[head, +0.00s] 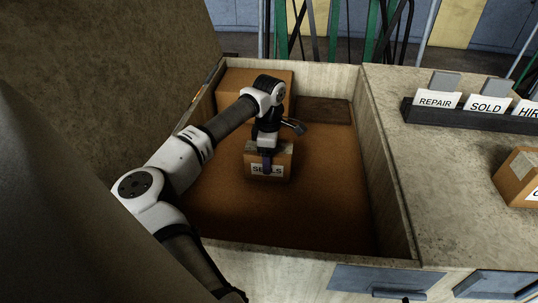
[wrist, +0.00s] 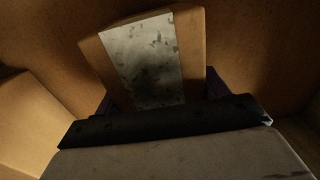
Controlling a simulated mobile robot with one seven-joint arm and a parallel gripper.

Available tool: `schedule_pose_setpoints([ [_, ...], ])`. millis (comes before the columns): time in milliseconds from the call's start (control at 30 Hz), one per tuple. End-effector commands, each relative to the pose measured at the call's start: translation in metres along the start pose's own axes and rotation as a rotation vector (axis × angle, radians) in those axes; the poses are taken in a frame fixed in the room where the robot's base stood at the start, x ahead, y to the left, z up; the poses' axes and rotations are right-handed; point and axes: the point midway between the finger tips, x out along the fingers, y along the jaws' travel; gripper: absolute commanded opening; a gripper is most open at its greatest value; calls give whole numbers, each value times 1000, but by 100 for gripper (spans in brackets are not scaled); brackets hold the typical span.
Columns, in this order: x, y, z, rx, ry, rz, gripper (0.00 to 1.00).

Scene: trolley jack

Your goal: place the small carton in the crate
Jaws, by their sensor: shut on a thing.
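The small carton (head: 280,164) is brown with a white label, partly covered by a finger, that reads roughly "SE_LS". My gripper (head: 267,160) comes down from above and is shut on it. In the wrist view the carton (wrist: 192,45) shows its top with a grey tape strip (wrist: 143,60), between dark fingers. The carton is inside the walls of the pale wooden crate (head: 385,190), near its middle. I cannot tell whether its underside touches the brown crate floor (head: 290,220).
A larger carton (head: 235,84) stands in the crate's back left corner, just behind my wrist. The front of the crate floor is clear. A counter (head: 440,190) at right holds a sign rack (head: 470,119) and another carton (head: 520,177).

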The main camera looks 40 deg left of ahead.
Motion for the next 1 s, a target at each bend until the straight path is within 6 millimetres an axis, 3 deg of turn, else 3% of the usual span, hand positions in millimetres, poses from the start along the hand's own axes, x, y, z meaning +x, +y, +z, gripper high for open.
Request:
schedule_pose_setpoints([
  [100, 2, 0, 0, 0, 0, 1, 35],
  [133, 3, 0, 0, 0, 0, 0, 74],
  [300, 2, 0, 0, 0, 0, 0, 94],
  [667, -4, 0, 0, 0, 1, 0, 94],
  [1000, -71, 1, 0, -1, 1, 3, 94],
])
